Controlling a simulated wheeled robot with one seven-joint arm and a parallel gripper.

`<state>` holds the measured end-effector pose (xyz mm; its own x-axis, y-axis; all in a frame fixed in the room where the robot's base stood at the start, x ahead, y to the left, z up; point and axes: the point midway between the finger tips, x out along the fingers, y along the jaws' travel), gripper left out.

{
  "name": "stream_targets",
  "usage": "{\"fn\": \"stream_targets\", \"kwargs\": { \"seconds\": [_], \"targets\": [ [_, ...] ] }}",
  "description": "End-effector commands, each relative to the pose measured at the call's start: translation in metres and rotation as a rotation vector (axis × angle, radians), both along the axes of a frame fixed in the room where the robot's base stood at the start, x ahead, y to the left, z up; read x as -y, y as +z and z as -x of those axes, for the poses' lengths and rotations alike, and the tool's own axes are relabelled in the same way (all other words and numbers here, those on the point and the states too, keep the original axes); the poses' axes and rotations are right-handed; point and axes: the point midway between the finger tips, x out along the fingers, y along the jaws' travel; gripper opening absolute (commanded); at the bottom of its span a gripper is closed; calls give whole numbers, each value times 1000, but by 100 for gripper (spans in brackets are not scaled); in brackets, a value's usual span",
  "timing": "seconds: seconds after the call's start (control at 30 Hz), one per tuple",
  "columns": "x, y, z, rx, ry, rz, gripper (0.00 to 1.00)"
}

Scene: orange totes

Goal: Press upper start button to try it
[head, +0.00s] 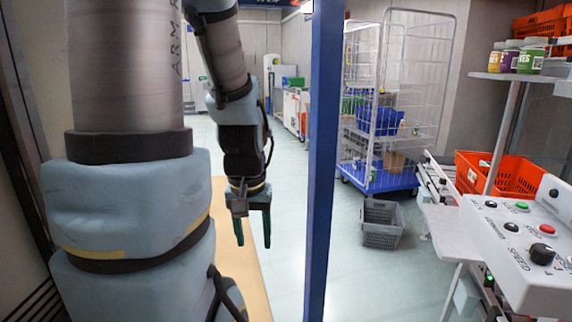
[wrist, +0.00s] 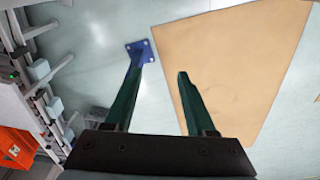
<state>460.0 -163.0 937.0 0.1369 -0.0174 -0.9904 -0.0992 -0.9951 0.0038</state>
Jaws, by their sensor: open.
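A white control panel (head: 528,262) stands at the right of the head view. It carries a green button (head: 521,206), a red button (head: 547,229), small black buttons and a large black knob (head: 542,253) near the lettering "SPEED". Which control is the upper start button cannot be read. My gripper (head: 253,242) hangs downward left of the blue post, well apart from the panel. In the wrist view my gripper (wrist: 160,72) has its two green fingers spread with nothing between them. The panel's buttons do not show in the wrist view.
A blue post (head: 323,160) stands between my gripper and the panel; its foot plate shows in the wrist view (wrist: 140,52). A conveyor (head: 437,185), an orange tote (head: 498,176), a grey crate (head: 382,223) and a wire cart (head: 390,100) are right of the post. A tan mat (wrist: 230,70) lies below my gripper.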

Motion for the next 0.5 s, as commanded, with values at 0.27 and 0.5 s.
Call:
{"fn": "stream_targets", "kwargs": {
  "seconds": [0.27,0.5],
  "targets": [
    [0,0,0,1,0,0,24],
    [0,0,0,1,-1,0,0]
  ]
}}
